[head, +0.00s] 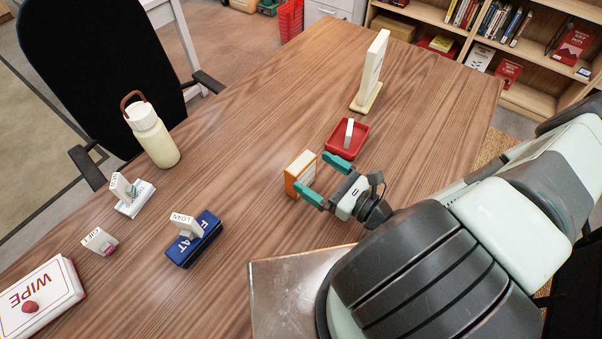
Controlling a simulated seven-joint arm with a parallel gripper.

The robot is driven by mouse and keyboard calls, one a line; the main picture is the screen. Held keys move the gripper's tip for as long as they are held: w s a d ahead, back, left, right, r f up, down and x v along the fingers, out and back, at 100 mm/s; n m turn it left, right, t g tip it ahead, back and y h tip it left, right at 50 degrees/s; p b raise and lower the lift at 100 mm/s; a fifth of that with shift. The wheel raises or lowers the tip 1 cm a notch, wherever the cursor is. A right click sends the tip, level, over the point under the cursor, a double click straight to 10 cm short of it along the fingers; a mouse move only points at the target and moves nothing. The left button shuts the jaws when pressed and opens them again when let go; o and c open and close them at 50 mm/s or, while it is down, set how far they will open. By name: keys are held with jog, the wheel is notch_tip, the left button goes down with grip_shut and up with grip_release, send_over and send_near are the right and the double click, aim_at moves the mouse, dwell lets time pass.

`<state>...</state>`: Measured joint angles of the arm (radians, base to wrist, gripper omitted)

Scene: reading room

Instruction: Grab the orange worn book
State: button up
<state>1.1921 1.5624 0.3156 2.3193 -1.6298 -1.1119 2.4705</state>
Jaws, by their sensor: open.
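A small orange book (291,185) with a pale top stands upright on the wooden table near the middle. My gripper (322,176) has two teal fingers, spread apart, just to the right of the book. The fingertips are at or very close to the book's right side; I cannot tell whether they touch it. The gripper is open and holds nothing that I can see. Part of the book is hidden behind the lower finger.
A red tray (333,147) with a white item lies just beyond the gripper. A white upright panel (371,70) stands behind it. A blue box (179,252), white stamps, a cream bottle (152,137) and a wipe box (62,287) occupy the left. Bare wood surrounds the book's left.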

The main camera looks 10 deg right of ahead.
aim_at(295, 161)
jog(key=x, duration=0.6)
jog(key=shift+w+a, duration=0.15)
jog(key=shift+a, duration=0.3)
